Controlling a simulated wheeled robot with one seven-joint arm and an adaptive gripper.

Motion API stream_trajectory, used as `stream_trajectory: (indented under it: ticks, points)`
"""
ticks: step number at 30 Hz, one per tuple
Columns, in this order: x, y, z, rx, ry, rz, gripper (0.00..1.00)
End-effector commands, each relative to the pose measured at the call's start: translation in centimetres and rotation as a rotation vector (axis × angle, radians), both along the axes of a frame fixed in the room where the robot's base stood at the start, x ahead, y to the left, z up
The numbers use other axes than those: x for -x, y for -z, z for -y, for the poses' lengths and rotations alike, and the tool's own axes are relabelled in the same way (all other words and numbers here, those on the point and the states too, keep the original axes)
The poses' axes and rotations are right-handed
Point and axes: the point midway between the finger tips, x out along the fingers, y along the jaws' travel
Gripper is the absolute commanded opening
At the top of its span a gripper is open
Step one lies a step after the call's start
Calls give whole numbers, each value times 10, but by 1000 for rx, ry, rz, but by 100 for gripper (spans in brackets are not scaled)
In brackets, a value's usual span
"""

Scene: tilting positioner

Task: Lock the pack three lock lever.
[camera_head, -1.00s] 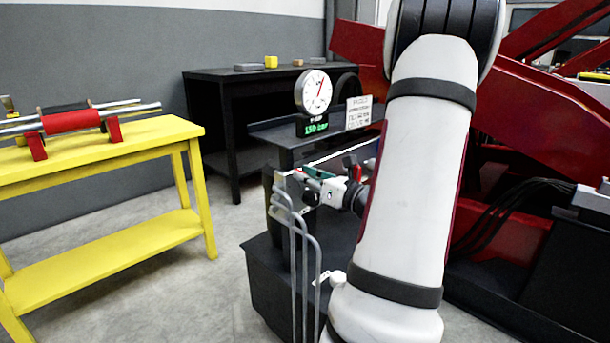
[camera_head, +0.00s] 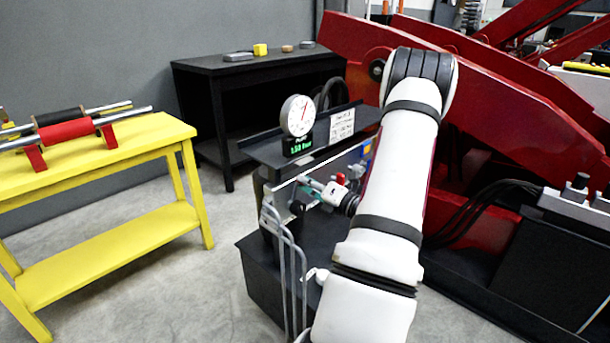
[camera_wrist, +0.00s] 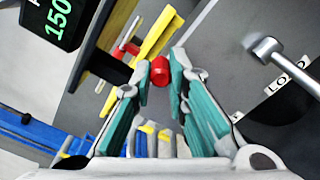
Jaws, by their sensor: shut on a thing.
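In the wrist view, a red knob (camera_wrist: 161,72) sits between the fingertips of my gripper (camera_wrist: 160,70). The teal-padded fingers are shut on it; the shaft below it is mostly hidden. In the head view, my gripper (camera_head: 308,186) reaches leftward over the dark stand (camera_head: 290,152), in front of its panel. The held knob cannot be made out there. Another red part (camera_head: 341,178) shows just above my gripper. No readable label marks which lever is pack three.
In the wrist view, a metal lever with a round end (camera_wrist: 268,48) stands at right beside white labels. A display (camera_wrist: 57,15) is at upper left. In the head view, a gauge (camera_head: 298,115) tops the stand and grey bent pipes (camera_head: 285,250) rise in front. A yellow bench (camera_head: 110,155) stands left.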

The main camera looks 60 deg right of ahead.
Motion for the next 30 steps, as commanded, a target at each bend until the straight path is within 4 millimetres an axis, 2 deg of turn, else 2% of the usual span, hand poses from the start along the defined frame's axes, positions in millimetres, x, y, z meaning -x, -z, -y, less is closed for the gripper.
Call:
stream_trajectory:
  ticks: [9, 25, 26, 27, 28, 30]
  points:
    - [4, 5, 9, -111, 3, 22, 0]
    - [4, 7, 11, -130, 6, 26, 0]
    - [5, 7, 11, -130, 6, 26, 21]
    - [5, 7, 11, -130, 6, 26, 30]
    - [5, 7, 11, -130, 6, 26, 36]
    - [5, 7, 11, -130, 7, 25, 36]
